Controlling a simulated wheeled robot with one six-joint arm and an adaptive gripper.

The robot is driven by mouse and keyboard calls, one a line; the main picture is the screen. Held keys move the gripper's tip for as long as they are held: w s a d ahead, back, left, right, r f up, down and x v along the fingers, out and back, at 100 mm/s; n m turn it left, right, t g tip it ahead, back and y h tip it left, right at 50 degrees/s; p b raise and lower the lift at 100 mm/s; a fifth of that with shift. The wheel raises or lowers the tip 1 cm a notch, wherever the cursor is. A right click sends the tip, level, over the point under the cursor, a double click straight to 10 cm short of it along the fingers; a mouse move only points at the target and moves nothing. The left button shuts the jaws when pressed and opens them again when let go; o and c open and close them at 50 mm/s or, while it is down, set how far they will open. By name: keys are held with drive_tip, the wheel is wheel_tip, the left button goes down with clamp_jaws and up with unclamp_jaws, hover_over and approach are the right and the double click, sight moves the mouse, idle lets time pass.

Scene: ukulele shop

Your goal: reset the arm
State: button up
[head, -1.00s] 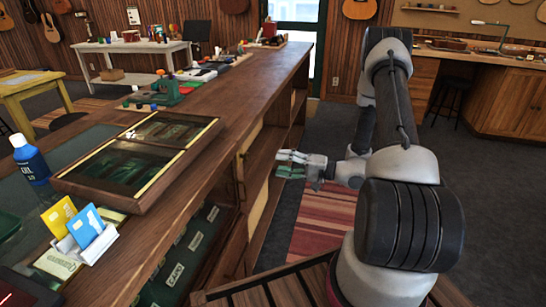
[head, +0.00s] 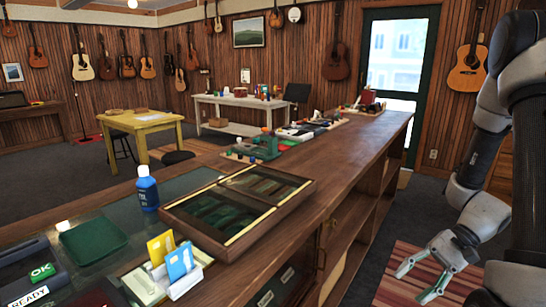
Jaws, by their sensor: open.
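My arm rises along the right edge of the head view, dark and light grey. My gripper (head: 424,281) hangs at the lower right, pointing down and left. Its two greenish fingertips are apart and nothing shows between them. It is over the striped red rug (head: 388,285), to the right of the wooden counter (head: 345,150) and apart from it.
The counter carries a glass-topped display case (head: 306,187), a blue bottle (head: 147,190), a card holder (head: 187,284) with yellow and blue cards, a green tray (head: 93,240) and a card terminal (head: 25,268). Beyond stand a yellow table (head: 140,121) and a white table (head: 237,101). Open floor lies right of the counter.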

drive_tip(key=s+d+r+n+t+h, duration=0.1)
drive_tip(key=s+r+n+t+h, duration=0.1)
drive_tip(key=r, duration=0.5)
drive_tip(key=s+d+r+n+t+h, duration=0.1)
drive_tip(key=r+n+t+h, duration=0.2)
drive_tip(key=r, duration=0.5)
drive_tip(key=s+d+r+n+t+h, duration=0.2)
drive_tip(key=r+h, duration=0.3)
drive_tip(key=r, duration=0.3)
drive_tip(key=shift+s+n, duration=0.3)
drive_tip(key=shift+s, duration=0.05)
